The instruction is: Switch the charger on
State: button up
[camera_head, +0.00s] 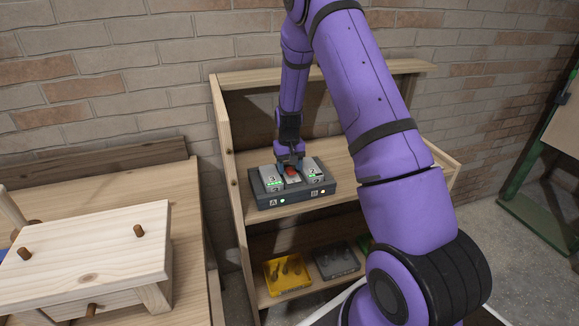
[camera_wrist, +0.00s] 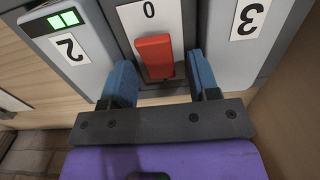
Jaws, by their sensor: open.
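The charger (camera_head: 290,197) is a dark box on the middle shelf, with two light grey blocks in its top. In the wrist view the block marked 2 (camera_wrist: 92,65) is on the left and the block marked 3 (camera_wrist: 240,70) on the right. Between them is a red switch (camera_wrist: 154,57) on a plate with a 0 above it. The switch also shows in the head view (camera_head: 291,171). My gripper (camera_wrist: 160,84) is open, with one blue finger on each side of the red switch. I cannot tell whether the fingers touch it.
The charger stands in a wooden shelf unit (camera_head: 229,180) against a brick wall. A yellow case (camera_head: 287,274) and a grey case (camera_head: 336,261) lie on the shelf below. A wooden bench (camera_head: 85,255) stands at the left.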

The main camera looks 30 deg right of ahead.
notch_tip(320, 180, up, 11)
jog(key=shift+w, duration=0.2)
dwell(0.3)
dwell(0.4)
notch_tip(320, 180, up, 12)
jog(key=t, duration=0.1)
send_over(289, 169)
jog(key=s+a, duration=0.5)
jog(key=s, duration=0.1)
jog(key=s+a+r+n+t, duration=0.1)
jog(key=s+a+r+t, duration=0.1)
jog(key=s+a+r, duration=0.4)
jog(key=s+a+r+t, duration=0.1)
jog(key=s+r, duration=0.1)
jog(key=s, duration=0.5)
jog(key=s+a+r+n, duration=0.1)
jog(key=s+a+r, duration=0.1)
jog(key=s, duration=0.6)
jog(key=s+a+r+n+t, duration=0.1)
jog(key=s+r, duration=0.3)
jog(key=s, duration=0.4)
jog(key=shift+s+a+t, duration=0.2)
jog(key=shift+a+t, duration=0.05)
jog(key=shift+t, duration=0.05)
